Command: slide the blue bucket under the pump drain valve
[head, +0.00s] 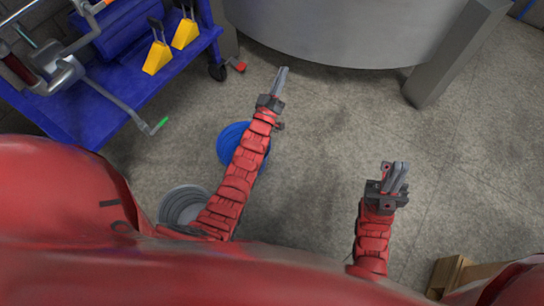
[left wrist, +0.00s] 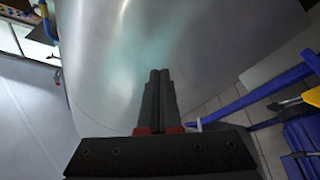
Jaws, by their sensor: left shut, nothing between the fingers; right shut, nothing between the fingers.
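The blue bucket (head: 230,138) stands on the floor, partly hidden under my left forearm. My left gripper (head: 282,76) is shut and empty, beyond the bucket and pointing toward the steel tank. In the left wrist view its fingers (left wrist: 158,80) are together in front of the tank wall. My right gripper (head: 399,172) is shut and empty above open floor, well to the right of the bucket. A grey pump (head: 62,72) is at the blue cart. A pipe from it ends near a green tip (head: 162,122), left of the bucket; I cannot tell if this is the drain valve.
The blue cart (head: 132,92) carries yellow wedge-shaped things (head: 157,57) at upper left. A grey bucket (head: 178,205) stands near my body. The steel tank (head: 345,30) has a thick leg (head: 445,65). A wooden piece (head: 452,275) lies lower right. The middle floor is clear.

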